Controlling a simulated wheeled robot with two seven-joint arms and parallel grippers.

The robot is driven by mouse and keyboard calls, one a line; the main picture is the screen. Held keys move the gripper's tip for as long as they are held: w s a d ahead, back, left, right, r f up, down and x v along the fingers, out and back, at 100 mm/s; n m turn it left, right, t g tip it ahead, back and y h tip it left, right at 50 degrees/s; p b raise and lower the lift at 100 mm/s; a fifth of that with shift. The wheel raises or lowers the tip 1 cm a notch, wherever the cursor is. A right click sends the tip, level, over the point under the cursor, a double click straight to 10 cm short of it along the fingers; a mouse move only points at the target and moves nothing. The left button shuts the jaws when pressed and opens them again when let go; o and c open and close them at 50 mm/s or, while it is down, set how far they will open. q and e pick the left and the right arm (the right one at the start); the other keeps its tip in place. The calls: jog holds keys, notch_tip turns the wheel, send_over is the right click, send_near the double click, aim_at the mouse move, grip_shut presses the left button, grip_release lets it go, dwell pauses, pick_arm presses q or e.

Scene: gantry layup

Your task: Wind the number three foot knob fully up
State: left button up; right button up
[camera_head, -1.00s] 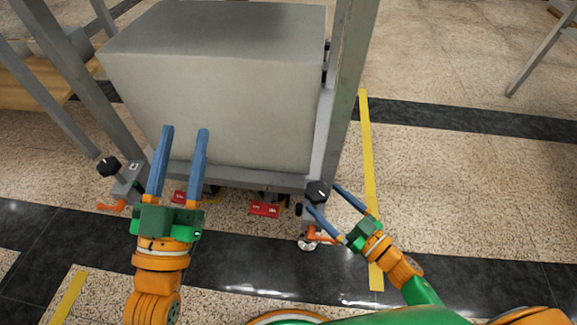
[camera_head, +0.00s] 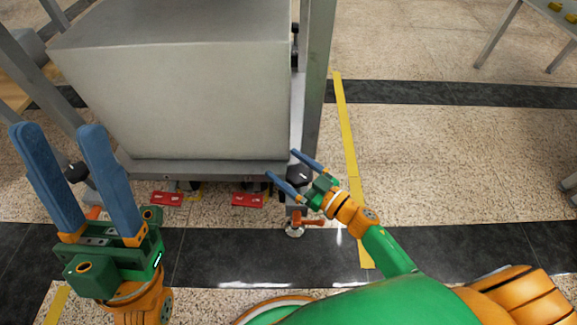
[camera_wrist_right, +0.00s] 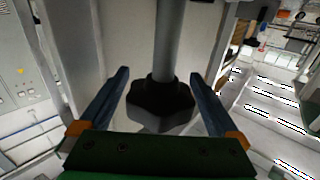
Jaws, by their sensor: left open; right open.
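A black lobed foot knob (camera_head: 299,174) sits at the bottom of the grey frame's right leg, above an orange lever and a round foot (camera_head: 295,230). My right gripper (camera_head: 281,163) is open, with its blue fingers on either side of this knob. In the right wrist view the knob (camera_wrist_right: 160,103) lies between the open fingers, with visible gaps at both sides, under a grey post. A second black knob (camera_head: 76,172) at the left leg is partly hidden behind my left gripper (camera_head: 58,129), which is open and empty. I cannot read a number on either knob.
A large grey box (camera_head: 180,100) fills the frame above the feet. Red labelled parts (camera_head: 249,200) show under its lower edge. A yellow floor strip (camera_head: 347,150) runs right of the frame, with open floor beyond. A table (camera_head: 550,20) stands at the far right.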

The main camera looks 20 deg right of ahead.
jog(key=c, duration=1.4)
